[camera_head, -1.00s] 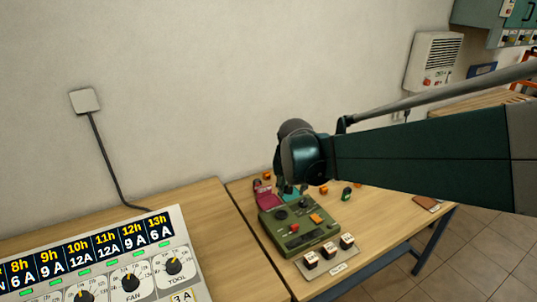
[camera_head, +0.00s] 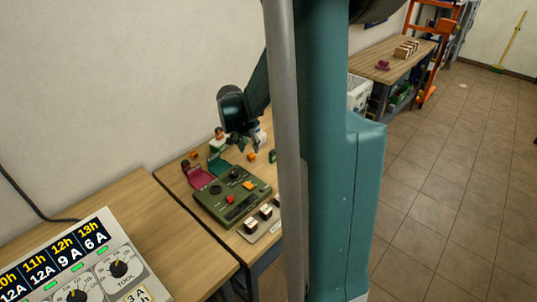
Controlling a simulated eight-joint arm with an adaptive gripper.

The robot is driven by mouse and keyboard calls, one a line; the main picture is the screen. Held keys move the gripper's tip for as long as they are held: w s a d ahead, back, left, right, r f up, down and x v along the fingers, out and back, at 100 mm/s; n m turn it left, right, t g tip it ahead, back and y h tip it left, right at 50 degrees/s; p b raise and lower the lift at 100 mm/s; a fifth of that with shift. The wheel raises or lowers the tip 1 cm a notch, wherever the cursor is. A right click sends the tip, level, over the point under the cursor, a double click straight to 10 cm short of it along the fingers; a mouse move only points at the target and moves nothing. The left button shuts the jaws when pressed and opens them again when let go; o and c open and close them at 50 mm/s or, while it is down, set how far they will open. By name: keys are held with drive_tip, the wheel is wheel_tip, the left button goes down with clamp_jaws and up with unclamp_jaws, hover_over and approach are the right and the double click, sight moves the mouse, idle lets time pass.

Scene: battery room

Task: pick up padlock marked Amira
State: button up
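Several small padlock-like pieces lie on the bench: an orange one (camera_head: 195,154) at the back left, another orange one (camera_head: 252,156) near the middle, and a green one (camera_head: 272,156) to its right. Their markings are too small to read, so I cannot tell which one is marked Amira. My gripper (camera_head: 245,142) hangs over the back of this bench, just above and behind the middle orange piece. Its fingers are small and dark, and I cannot tell whether they are open or hold anything.
A green control box (camera_head: 232,203) stands on the bench, with maroon (camera_head: 199,177) and teal (camera_head: 219,166) trays behind it. A numbered panel with knobs (camera_head: 80,265) is at the lower left. My arm hides the bench's right part.

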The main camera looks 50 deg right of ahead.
sight(271, 152)
drive_tip(key=d+f+m, duration=0.1)
drive_tip(key=d+f, duration=0.1)
drive_tip(key=d, duration=0.1)
drive_tip(key=d+f+m+g+p, duration=0.1)
drive_tip(key=d+f, duration=0.1)
drive_tip(key=d, duration=0.2)
drive_tip(key=s+d+f+m+p, duration=0.1)
drive_tip(key=d+f, duration=0.1)
drive_tip(key=d, duration=0.1)
drive_tip(key=shift+d+g, duration=0.2)
drive_tip(key=shift+g, duration=0.1)
drive_tip(key=shift+f, duration=0.15)
drive_tip(key=shift+x, duration=1.15)
drive_tip(key=shift+b+x, duration=0.65)
drive_tip(key=shift+x, duration=1.95)
drive_tip(key=shift+d, duration=0.1)
clamp_jaws()
